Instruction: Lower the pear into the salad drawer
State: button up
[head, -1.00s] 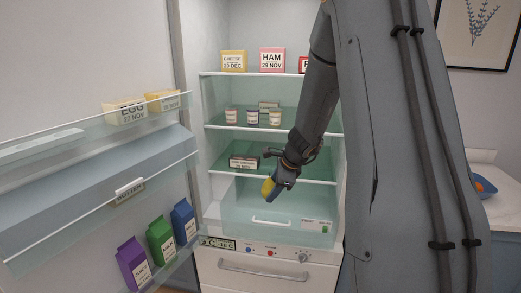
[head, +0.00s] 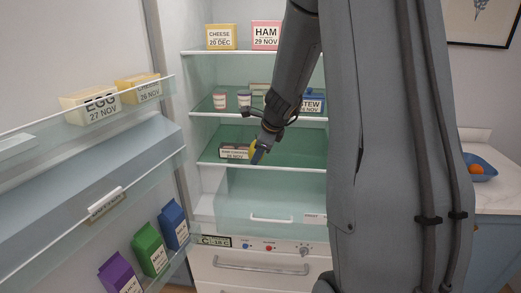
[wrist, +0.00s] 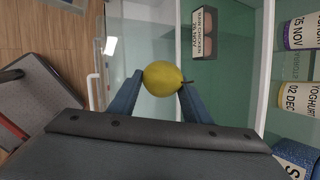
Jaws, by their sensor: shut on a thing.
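A yellow pear (wrist: 163,78) sits between the two fingers of my gripper (wrist: 160,92) in the wrist view. The gripper is shut on it. In the head view my gripper (head: 258,154) is in front of the green shelf, and only a sliver of the pear (head: 253,148) shows beside the fingers. The salad drawer (head: 240,205) is the clear bin below that shelf, with a white handle (head: 271,218). The pear is held above the drawer's level. The drawer front (wrist: 96,90) shows at left in the wrist view.
A raw chicken pack (head: 234,151) lies on the shelf close to my gripper. Yoghurt pots (head: 220,100) and a stew tub (head: 313,103) stand on the shelf above. The open fridge door with cartons (head: 149,249) is at left. A bowl (head: 482,172) stands at right.

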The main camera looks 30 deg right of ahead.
notch_tip(320, 180, down, 4)
jog(key=b, duration=0.3)
jog(key=shift+a+b, duration=0.15)
jog(key=shift+b, duration=0.2)
notch_tip(320, 180, down, 4)
jog(key=b, duration=0.5)
jog(key=shift+f, duration=0.2)
jog(key=shift+d, duration=0.2)
jog(key=shift+w+d+p, duration=0.3)
jog(key=shift+w+d, duration=0.15)
jog(key=shift+d, duration=0.1)
